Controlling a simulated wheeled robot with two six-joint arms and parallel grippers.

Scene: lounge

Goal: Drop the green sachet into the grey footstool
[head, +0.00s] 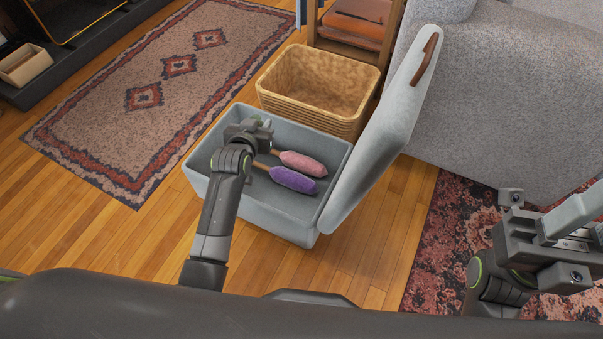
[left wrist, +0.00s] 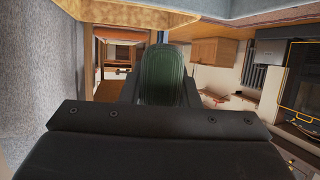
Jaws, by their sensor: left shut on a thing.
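The grey footstool (head: 268,223) stands open on the wood floor, with its lid (head: 385,125) raised on the right. My left gripper (head: 260,125) is over the left back part of its opening. In the left wrist view, this gripper is shut on the green sachet (left wrist: 165,75), which sits between its fingers. In the head view the sachet is mostly or wholly hidden by the gripper. My right gripper (head: 570,225) is at the right edge, over the dark red rug, apart from the footstool; its fingers are not clear enough to judge.
Inside the footstool lie a pink duster (head: 303,163) and a purple duster (head: 294,180). A wicker basket (head: 318,88) stands right behind it. A grey sofa (head: 510,95) is at the right. A patterned rug (head: 150,95) lies at the left.

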